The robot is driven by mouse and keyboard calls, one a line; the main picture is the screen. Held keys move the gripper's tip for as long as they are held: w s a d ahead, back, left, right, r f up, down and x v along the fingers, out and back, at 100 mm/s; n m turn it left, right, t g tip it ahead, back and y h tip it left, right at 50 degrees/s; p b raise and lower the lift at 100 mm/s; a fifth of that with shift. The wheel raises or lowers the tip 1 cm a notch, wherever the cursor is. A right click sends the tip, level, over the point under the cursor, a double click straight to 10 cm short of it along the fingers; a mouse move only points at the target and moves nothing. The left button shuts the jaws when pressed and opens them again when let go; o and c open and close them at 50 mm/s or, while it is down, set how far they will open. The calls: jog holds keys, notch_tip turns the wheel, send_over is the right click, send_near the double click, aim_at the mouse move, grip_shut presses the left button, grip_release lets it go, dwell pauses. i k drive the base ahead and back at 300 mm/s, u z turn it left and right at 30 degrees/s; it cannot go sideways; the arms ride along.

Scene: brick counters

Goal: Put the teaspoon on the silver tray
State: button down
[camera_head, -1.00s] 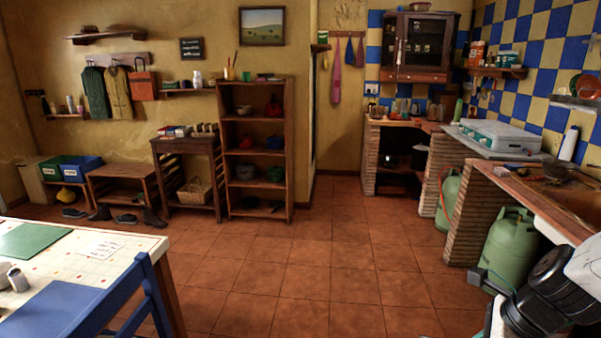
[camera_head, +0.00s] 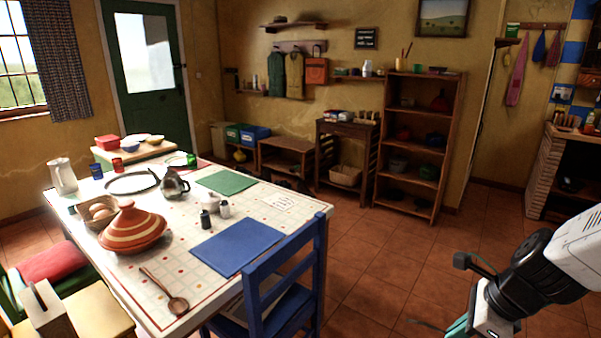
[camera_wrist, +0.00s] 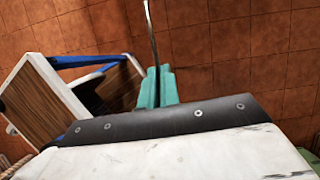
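My gripper (camera_head: 458,327) is low at the right of the head view, over the floor. In the wrist view its teal fingers (camera_wrist: 157,88) are closed around a thin metal handle, which looks like the teaspoon (camera_wrist: 151,30). The far end of the teaspoon runs out of that view; in the head view only a thin dark line (camera_head: 425,325) shows beside the fingers. A round, dark-rimmed flat piece, apparently the silver tray (camera_head: 132,192), lies on the far left part of the white table (camera_head: 180,308), well away from my gripper.
A blue chair (camera_head: 265,290) stands at the table's near right side. A tagine (camera_head: 132,230), a wooden spoon (camera_head: 165,290), a jug (camera_head: 62,175), a dark kettle (camera_head: 174,184), and blue (camera_head: 237,246) and green (camera_head: 226,182) mats are on the table. Floor right of the chair is clear.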

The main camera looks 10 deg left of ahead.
aim_at(144, 180)
jog(key=i, duration=6)
jog(key=u, duration=2.2)
jog(key=i, duration=3.65)
jog(key=u, duration=0.05)
